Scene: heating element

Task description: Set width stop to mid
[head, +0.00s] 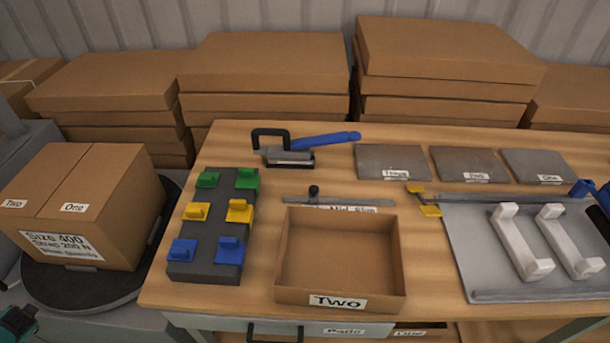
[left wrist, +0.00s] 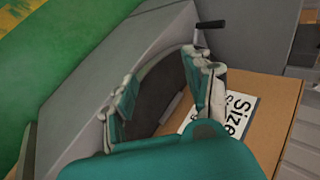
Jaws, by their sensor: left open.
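The width stop appears to be the small black knob (head: 314,191) on a thin grey rail (head: 365,202) behind the open box on the table. White labels under the rail are partly hidden by the box; one seems to read "Mid" and "Slim". My left gripper (left wrist: 162,98) is open and empty in the left wrist view, above the labelled carton. Only a teal bit of it (head: 17,325) shows at the head view's lower left corner, far from the knob. My right gripper is not in view.
An open box labelled "Two" (head: 340,299) stands just in front of the rail. A dark block (head: 210,227) with coloured clips is left of it. A blue-handled tool (head: 290,156) lies behind. A closed carton (head: 90,200) sits on a round black stand. A grey tray (head: 475,240) is right.

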